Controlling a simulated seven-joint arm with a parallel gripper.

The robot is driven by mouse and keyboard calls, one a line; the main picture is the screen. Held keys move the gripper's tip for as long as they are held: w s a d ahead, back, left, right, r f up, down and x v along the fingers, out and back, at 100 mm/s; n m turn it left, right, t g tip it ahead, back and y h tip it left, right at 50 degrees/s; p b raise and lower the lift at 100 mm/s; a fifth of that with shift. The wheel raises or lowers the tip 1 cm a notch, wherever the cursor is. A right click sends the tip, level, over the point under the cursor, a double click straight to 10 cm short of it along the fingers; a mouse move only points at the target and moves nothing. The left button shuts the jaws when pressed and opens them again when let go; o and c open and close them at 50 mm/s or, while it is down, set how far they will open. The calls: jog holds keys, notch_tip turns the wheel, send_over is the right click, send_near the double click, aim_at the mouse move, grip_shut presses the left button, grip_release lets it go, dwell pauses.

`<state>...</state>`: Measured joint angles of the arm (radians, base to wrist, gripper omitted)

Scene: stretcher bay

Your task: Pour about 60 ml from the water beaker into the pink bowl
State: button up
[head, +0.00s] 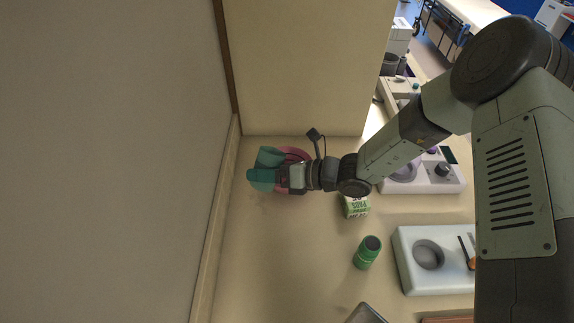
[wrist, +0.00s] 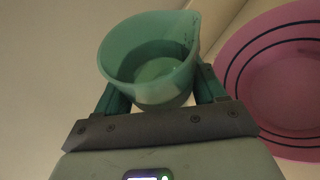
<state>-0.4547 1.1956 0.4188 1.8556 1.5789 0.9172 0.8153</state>
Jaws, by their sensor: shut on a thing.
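The water beaker (wrist: 120,50) is translucent teal, with a spout at its upper right and marks on its inner wall. Pale liquid shows in its lower part. My gripper (head: 268,174) is shut on the beaker, with a teal finger on each side of it in the wrist view. The pink bowl (wrist: 238,75) has dark rings inside and lies to the right of the beaker there, cut off by the frame. In the head view the bowl (head: 293,153) is partly hidden behind the gripper and beaker. No stream shows, and I cannot tell the exact tilt.
A green-and-white box (head: 355,206) stands on the counter below my forearm in the picture. A green jar (head: 367,252) is nearer. A white tray with a round well (head: 407,280) is at right. A wall borders the left; the counter's left-middle is clear.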

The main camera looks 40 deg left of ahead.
aim_at(267, 188)
jog(key=shift+s+f, duration=0.1)
jog(key=shift+s, duration=0.05)
jog(key=shift+s+d+f+n+t, duration=0.15)
jog(key=shift+s+f+n+t, duration=0.45)
jog(key=shift+s+n, duration=0.4)
jog(key=shift+s+d+f+n+t, duration=0.1)
jog(key=shift+s+f+n+t, duration=0.15)
jog(key=shift+s+n+t, duration=0.5)
jog(key=shift+s+d+f+n+t, duration=0.1)
jog(key=shift+f+n+t, duration=0.05)
jog(key=shift+f+n, duration=0.35)
jog(key=shift+s+f+n+t, duration=0.1)
jog(key=shift+f+n, duration=0.25)
jog(key=shift+f, duration=0.1)
